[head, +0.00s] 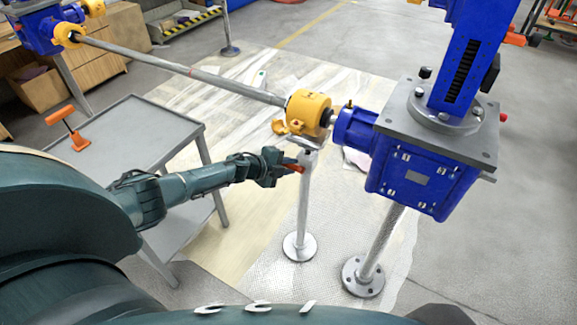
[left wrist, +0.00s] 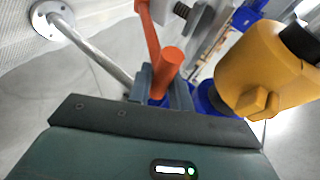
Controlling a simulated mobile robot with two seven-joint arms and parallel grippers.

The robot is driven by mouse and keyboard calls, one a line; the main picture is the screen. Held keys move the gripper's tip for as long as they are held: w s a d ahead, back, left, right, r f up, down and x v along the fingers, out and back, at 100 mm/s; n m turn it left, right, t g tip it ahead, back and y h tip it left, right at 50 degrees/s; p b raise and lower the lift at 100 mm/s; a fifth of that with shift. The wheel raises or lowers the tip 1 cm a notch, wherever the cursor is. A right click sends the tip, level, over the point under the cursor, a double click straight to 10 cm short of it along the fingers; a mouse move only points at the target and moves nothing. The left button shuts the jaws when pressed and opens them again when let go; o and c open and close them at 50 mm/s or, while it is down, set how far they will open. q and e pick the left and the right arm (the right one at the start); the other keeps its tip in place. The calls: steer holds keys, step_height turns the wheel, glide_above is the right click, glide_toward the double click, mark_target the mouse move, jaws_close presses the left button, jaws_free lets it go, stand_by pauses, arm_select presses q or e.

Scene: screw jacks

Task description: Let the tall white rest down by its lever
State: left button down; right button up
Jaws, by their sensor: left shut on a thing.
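The tall white rest (head: 303,205) stands upright on a round foot, under the yellow coupling (head: 308,112) at the shaft's end. Its top sits close below the coupling; whether they touch I cannot tell. Its orange lever (head: 292,167) sticks out to the left near the top. My left gripper (head: 280,166) is shut on the lever's end. In the left wrist view the lever's round orange grip (left wrist: 172,62) sits between the fingers, and the yellow coupling (left wrist: 265,70) is close on the right. My right gripper is not in view.
A blue screw jack (head: 425,165) on a post stands just right of the rest. A long grey shaft (head: 180,68) runs from the coupling to another blue unit (head: 35,28). A grey table (head: 130,135) with an orange-handled tool (head: 70,130) is at left.

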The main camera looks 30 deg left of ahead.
arm_select(q)
steer(key=shift+w+r, duration=0.4)
steer(key=shift+r, duration=0.15)
steer(key=c, duration=1.4)
jaws_free()
steer(key=shift+s, duration=0.1)
steer(key=shift+o, duration=0.5)
steer(key=shift+s+f, duration=0.1)
steer(key=shift+f, duration=0.1)
steer(key=p+v, duration=0.3)
steer(key=v, duration=1)
steer(key=shift+s, duration=0.1)
